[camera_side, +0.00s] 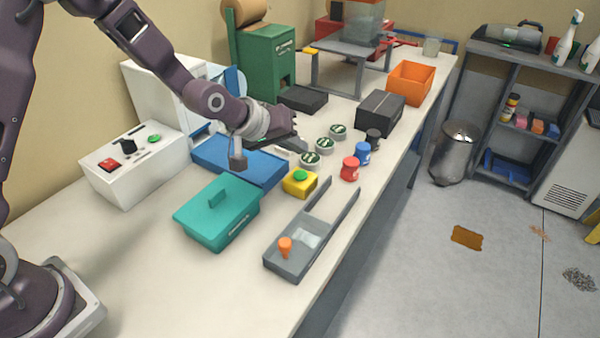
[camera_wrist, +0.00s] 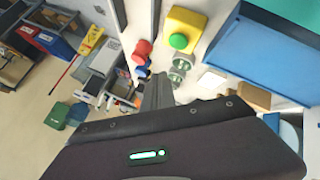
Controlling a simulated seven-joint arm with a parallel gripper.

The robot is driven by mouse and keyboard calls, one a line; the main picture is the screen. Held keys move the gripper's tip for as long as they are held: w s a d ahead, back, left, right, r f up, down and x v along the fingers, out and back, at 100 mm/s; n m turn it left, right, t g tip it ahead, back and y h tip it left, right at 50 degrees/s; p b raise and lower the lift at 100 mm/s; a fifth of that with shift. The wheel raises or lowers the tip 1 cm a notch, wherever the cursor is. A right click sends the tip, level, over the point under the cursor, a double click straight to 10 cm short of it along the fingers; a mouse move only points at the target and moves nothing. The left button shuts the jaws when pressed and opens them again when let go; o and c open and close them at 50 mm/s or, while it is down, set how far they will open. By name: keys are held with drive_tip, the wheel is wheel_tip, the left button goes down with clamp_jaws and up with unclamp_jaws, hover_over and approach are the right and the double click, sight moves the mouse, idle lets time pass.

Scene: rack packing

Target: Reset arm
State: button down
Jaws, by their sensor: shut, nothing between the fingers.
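My gripper (camera_side: 298,143) is shut and empty. In the side view it hovers over the bench, between the blue tray and the round green-topped tins. In the wrist view its fingers (camera_wrist: 158,88) are together, pointing toward the tins and the small jars. My arm reaches in from the left of the side view, bent downward at the wrist.
Below are a blue tray (camera_side: 212,150), teal lidded box (camera_side: 213,222), yellow block with green button (camera_side: 300,187) and grey rack (camera_side: 284,262). Tins (camera_side: 310,159) and a red jar (camera_side: 350,170) stand near my gripper. A black box (camera_side: 380,113) and orange bin (camera_side: 410,84) stand farther back.

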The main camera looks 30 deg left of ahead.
drive_tip(key=shift+r, duration=0.5)
drive_tip(key=s+a+r+m+g+y, duration=0.1)
drive_tip(key=s+a+r+m, duration=0.15)
drive_tip(key=s+r, duration=0.45)
drive_tip(key=s+a+r+m+y, duration=0.1)
drive_tip(key=s+a+r, duration=0.2)
drive_tip(key=s+r, duration=0.35)
drive_tip(key=s+a+m+g, duration=0.2)
drive_tip(key=s+a, duration=0.1)
drive_tip(key=s, duration=1.9)
drive_tip(key=shift+s+y, duration=0.25)
drive_tip(key=shift+y, duration=0.15)
